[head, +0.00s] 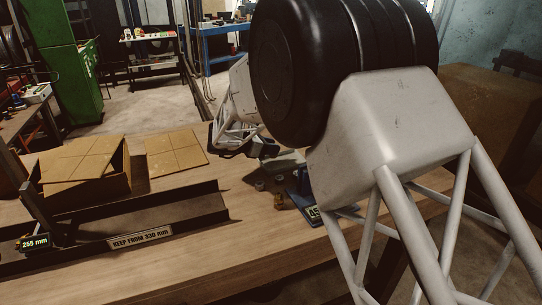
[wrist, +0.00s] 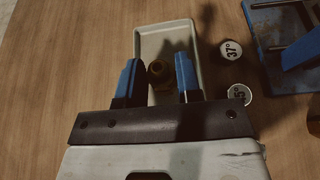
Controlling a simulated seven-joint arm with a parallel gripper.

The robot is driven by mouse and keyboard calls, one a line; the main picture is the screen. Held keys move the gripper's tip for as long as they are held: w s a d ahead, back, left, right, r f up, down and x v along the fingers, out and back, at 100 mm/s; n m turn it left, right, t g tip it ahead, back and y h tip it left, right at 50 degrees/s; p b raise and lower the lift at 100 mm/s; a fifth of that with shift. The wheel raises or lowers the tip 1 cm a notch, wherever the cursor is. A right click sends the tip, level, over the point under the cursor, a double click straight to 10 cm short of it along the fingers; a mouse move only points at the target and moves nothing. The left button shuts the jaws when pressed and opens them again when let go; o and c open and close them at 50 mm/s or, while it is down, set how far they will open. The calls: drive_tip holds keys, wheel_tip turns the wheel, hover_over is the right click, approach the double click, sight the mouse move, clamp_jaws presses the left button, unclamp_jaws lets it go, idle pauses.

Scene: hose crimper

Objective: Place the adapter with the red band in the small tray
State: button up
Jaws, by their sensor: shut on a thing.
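My gripper (wrist: 157,62) points down over the small pale tray (wrist: 191,25) in the wrist view. Its two blue fingers are shut on a brass-coloured adapter (wrist: 159,72), which shows dark between them. No red band can be made out on it; the shadow and the fingers hide part of it. The tray's far part shows empty, and its near part is hidden behind my gripper. I cannot tell whether the adapter touches the tray floor. In the head view my gripper (head: 262,148) is small and dark above the table, and what it holds cannot be made out.
Two round caps marked with angles, one reading 37° (wrist: 231,50), stand right of the tray. A blue fixture (wrist: 275,35) is beyond them. A brass piece (head: 279,200) stands near it. A dark channel (head: 180,208) and cardboard box (head: 95,190) occupy the table's left.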

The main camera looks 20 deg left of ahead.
sight(271, 157)
drive_tip(key=shift+f, duration=1.75)
drive_tip(key=shift+f, duration=0.1)
drive_tip(key=o, duration=1)
drive_tip(key=shift+o, duration=0.2)
drive_tip(key=shift+v, duration=0.95)
drive_tip(key=v, duration=1)
drive_tip(key=shift+s, duration=0.1)
